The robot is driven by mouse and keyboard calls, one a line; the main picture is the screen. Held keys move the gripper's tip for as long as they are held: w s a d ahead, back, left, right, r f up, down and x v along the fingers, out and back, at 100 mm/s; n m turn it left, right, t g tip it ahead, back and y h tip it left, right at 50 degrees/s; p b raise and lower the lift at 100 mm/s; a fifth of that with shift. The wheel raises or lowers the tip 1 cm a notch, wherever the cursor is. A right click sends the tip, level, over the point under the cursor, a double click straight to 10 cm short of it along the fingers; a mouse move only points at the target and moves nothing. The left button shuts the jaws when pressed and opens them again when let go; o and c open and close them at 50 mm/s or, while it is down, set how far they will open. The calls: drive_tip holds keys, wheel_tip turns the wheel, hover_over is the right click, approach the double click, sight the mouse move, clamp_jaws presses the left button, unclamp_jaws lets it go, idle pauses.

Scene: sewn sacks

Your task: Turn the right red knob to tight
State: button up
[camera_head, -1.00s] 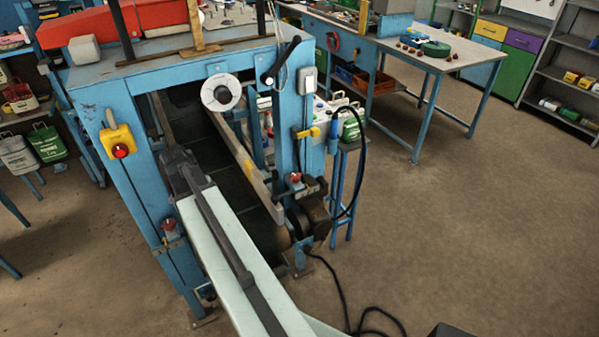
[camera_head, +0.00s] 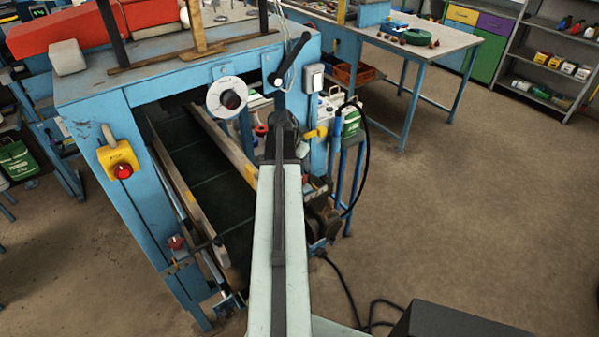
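The right red knob (camera_head: 305,179) is mostly hidden behind my arm, low on the right blue post of the machine; only a small red part shows beside the arm. The left red knob (camera_head: 176,242) sits on the left post and shows clearly. My gripper (camera_head: 282,122) is a dark shape at the far end of my pale arm, in front of the right post and above the right knob in the picture. I cannot tell whether its fingers are open or touching anything.
A yellow box with a red button (camera_head: 123,170) is on the left post. A white dial (camera_head: 227,97) and a black crank handle (camera_head: 289,62) are on the top beam. A black hose (camera_head: 362,150) hangs at right. Floor (camera_head: 470,220) to the right is clear.

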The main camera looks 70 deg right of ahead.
sight(307, 175)
drive_tip(key=b+x, duration=0.6)
drive_tip(key=x, duration=0.1)
drive_tip(key=shift+w+a+f+b, duration=0.1)
drive_tip(key=shift+w+b, duration=0.05)
drive_tip(key=shift+b, duration=0.2)
drive_tip(key=shift+d+f+b, duration=0.25)
drive_tip(key=shift+f+b, duration=0.1)
drive_tip(key=shift+f, duration=0.05)
drive_tip(key=shift+r, duration=0.1)
drive_tip(key=shift+s, duration=0.2)
clamp_jaws()
